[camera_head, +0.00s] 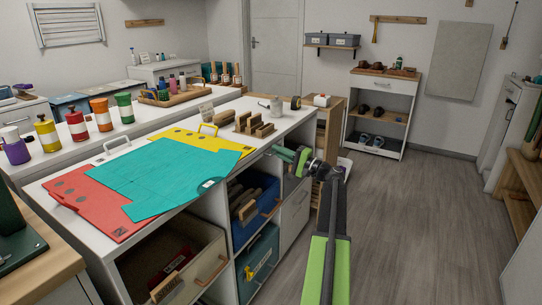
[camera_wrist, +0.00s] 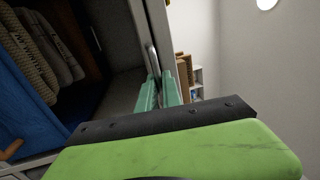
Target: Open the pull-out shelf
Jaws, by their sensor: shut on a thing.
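My gripper (camera_head: 288,154) is at the right end of the white cubby unit (camera_head: 222,185), by its upper front edge. In the wrist view its two pale green fingers (camera_wrist: 158,92) are shut on a thin metal bar handle (camera_wrist: 152,58). The handle stands on a narrow grey upright front (camera_wrist: 158,30), which I take to be the pull-out shelf's front. In the head view my gripper and arm hide the handle. I cannot tell from these frames how far the shelf is out.
A blue bin (camera_head: 256,222), a teal bin (camera_head: 264,262) and a beige bin (camera_head: 205,250) sit in the cubbies. Coloured boards, including a teal one (camera_head: 165,172), lie on top. A shoe rack (camera_head: 381,128) stands at the back. The wooden floor (camera_head: 420,230) at right is clear.

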